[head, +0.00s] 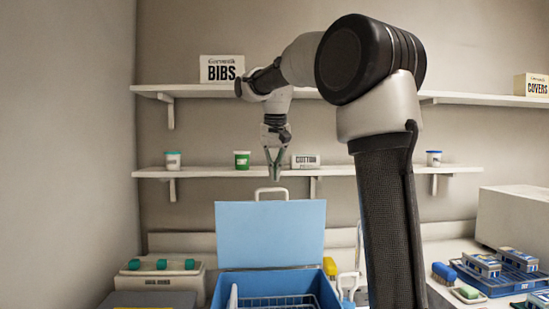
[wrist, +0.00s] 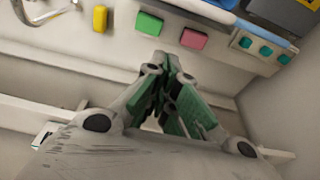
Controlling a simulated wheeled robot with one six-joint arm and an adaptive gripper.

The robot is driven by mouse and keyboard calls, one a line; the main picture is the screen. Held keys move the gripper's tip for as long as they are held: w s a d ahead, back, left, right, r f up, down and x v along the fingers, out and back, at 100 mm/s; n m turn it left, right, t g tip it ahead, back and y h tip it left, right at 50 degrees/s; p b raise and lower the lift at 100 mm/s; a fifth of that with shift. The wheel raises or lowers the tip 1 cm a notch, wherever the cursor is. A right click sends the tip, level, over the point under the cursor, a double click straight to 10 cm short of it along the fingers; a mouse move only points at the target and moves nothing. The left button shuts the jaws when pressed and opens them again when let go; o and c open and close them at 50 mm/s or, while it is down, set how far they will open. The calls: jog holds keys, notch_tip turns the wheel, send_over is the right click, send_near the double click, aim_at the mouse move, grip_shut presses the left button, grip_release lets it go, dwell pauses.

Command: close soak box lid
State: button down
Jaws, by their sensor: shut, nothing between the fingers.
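The soak box (head: 327,292) is a blue box at the bottom centre of the head view, with a wire basket inside. Its blue lid (head: 270,235) stands open, upright at the back of the box, with a pale loop handle (head: 271,192) on its top edge. My gripper (head: 275,177) points down just above that handle in the picture, clear of the lid. Its green-padded fingers are shut and empty. The gripper (wrist: 172,92) also shows in the wrist view, over the back of the counter. I cannot make out the lid there.
Shelves with cups, a cotton box (head: 306,161) and a bibs box (head: 221,69) line the back wall. A pale case with teal knobs (head: 160,265) stands left of the soak box. Yellow (wrist: 100,18), green (wrist: 149,24) and pink (wrist: 194,39) blocks lie on the counter.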

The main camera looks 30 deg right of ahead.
jog(key=s+f, duration=0.1)
jog(key=s+a+f, duration=0.1)
jog(key=s, duration=0.1)
jog(key=shift+a+f, duration=0.1)
jog(key=shift+a, duration=0.05)
jog(key=shift+s, duration=0.1)
dwell(0.4)
